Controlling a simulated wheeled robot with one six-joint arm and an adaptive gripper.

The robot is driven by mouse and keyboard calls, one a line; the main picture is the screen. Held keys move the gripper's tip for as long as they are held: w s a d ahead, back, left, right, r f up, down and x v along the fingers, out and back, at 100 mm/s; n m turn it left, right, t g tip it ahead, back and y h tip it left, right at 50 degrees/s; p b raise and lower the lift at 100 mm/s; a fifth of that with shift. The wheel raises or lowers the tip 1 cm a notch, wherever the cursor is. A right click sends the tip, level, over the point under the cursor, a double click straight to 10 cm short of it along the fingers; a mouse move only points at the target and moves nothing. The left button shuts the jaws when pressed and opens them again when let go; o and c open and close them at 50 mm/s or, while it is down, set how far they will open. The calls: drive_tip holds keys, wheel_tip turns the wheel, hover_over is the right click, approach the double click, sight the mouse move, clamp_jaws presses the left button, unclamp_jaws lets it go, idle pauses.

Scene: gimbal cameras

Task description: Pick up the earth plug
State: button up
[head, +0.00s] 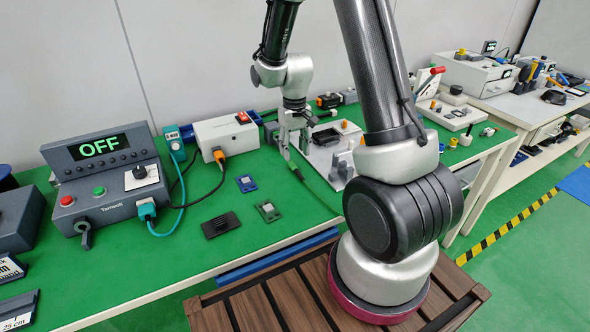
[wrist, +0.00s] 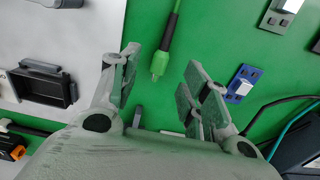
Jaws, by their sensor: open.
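The earth plug is most likely the green plug with a dark grip (wrist: 163,55), seen in the wrist view lying on the green table top. Its metal tip points down toward my gripper, and its cable runs up out of the picture. In the head view the plug (head: 294,169) shows as a small green piece just below my gripper (head: 293,143). In the wrist view my gripper (wrist: 160,85) is open and empty, with one finger on each side of the plug's tip. Neither finger appears to touch it; the height gap is hard to tell.
A grey plate with a dark tray (wrist: 42,86) lies left of the plug. A small blue switch module (wrist: 243,84) sits close to the right finger. A console reading OFF (head: 106,178) and a white box (head: 225,136) stand left of my gripper.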

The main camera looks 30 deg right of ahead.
sight(295, 166)
drive_tip(key=f, duration=0.6)
drive_tip(key=shift+s+a, duration=0.1)
drive_tip(key=shift+s, duration=0.15)
clamp_jaws()
